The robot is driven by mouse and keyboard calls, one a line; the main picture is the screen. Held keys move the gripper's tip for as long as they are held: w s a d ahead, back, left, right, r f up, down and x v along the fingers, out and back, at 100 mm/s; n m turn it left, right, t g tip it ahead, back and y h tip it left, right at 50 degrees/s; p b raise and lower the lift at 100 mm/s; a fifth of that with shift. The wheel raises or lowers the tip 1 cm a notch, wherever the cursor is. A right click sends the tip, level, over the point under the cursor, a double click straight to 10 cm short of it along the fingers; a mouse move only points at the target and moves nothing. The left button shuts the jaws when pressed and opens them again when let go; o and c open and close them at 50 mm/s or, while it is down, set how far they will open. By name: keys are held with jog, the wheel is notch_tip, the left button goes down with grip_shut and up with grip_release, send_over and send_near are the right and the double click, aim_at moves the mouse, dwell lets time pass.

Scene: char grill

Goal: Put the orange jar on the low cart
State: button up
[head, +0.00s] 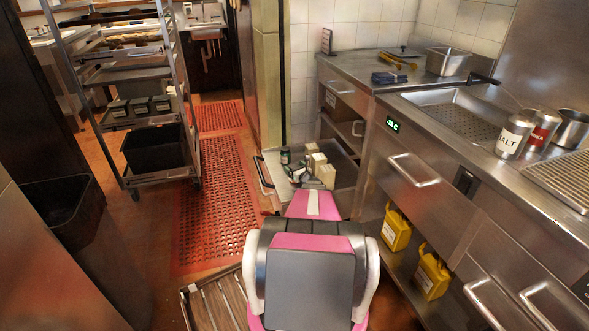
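I cannot pick out an orange jar. Several small jars and boxes (312,166), some dark green and some pale, stand in an open pulled-out drawer or low tray (271,161) with a bar handle, ahead of my body. A low slatted wooden platform with a dark frame (188,308) lies on the floor at the bottom, partly hidden by my body; I cannot tell whether it is the low cart. My pink, grey and white body and arm parts fill the bottom middle. My gripper's fingers are not visible.
A tall wheeled rack (138,75) stands at the left, near a dark bin (66,212). A red perforated mat (211,200) covers clear floor. The steel counter at right carries a salt can (514,135) and a red-labelled can (541,130). Yellow jugs (396,229) sit below.

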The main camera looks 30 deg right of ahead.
jog(key=shift+s+r, duration=0.1)
jog(key=shift+r, duration=0.1)
jog(key=s, duration=1.1)
jog(key=shift+s+d, duration=0.1)
jog(key=shift+s, duration=0.3)
jog(key=a+r+n+g+y, duration=0.25)
jog(key=a+n, duration=0.35)
jog(key=a, duration=0.3)
jog(key=w+a+r+n+g+y, duration=0.1)
jog(key=a+r+n+g+y, duration=0.3)
jog(key=a, duration=0.6)
jog(key=a+n+g+y, duration=0.2)
jog(key=a+n, duration=0.5)
jog(key=a, duration=0.2)
jog(key=s+a+r+n+g+h, duration=0.3)
jog(key=s+a+n+g+h, duration=0.1)
jog(key=s+a+n, duration=0.3)
jog(key=s+a+r+n+g+h, duration=0.4)
jog(key=s+a+n+g+h, duration=0.1)
jog(key=a+n, duration=0.4)
jog(key=s+n, duration=0.1)
jog(key=n, duration=0.1)
jog(key=shift+s+a+n, duration=0.3)
jog(key=shift+s+n, duration=0.1)
